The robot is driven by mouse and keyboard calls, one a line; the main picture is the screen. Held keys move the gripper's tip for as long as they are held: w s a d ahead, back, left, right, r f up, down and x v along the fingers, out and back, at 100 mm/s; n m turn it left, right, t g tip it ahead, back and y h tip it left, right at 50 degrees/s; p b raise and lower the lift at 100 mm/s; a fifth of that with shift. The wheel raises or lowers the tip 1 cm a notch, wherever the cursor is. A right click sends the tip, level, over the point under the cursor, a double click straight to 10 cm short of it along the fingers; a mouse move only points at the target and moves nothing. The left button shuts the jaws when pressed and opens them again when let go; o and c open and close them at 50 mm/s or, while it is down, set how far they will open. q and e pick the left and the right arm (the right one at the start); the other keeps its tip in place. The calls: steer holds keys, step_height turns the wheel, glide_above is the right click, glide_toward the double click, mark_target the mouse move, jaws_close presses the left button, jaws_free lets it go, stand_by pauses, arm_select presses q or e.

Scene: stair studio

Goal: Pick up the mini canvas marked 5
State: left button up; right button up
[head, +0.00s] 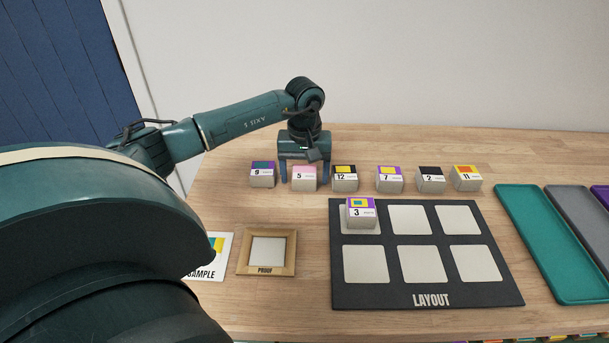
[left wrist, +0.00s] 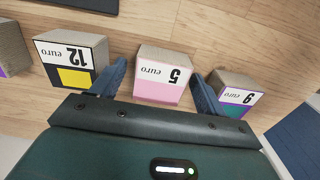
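The mini canvas marked 5 (head: 304,179) is a small pink-topped block with a white number strip. It stands in the row at the back of the table, between the 9 canvas (head: 262,175) and the 12 canvas (head: 344,179). My left gripper (head: 304,172) is open over it, pointing down. In the left wrist view, the 5 canvas (left wrist: 163,73) lies between the two spread fingers (left wrist: 158,70), with the left finger close to the 12 canvas and the right finger close to the 9 canvas. Finger contact with the 5 canvas is not clear. My right gripper is out of view.
Canvases 7 (head: 389,180), 2 (head: 431,181) and 11 (head: 466,179) continue the row rightward. The 3 canvas (head: 361,214) sits on the LAYOUT board (head: 427,292). A PROOF frame (head: 266,270) and SAMPLE card (head: 212,272) lie front left; trays (head: 548,240) lie right.

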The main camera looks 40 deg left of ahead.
arm_select(q)
steer(key=c, duration=1)
steer(key=shift+o, duration=0.2)
steer(key=shift+r, duration=0.1)
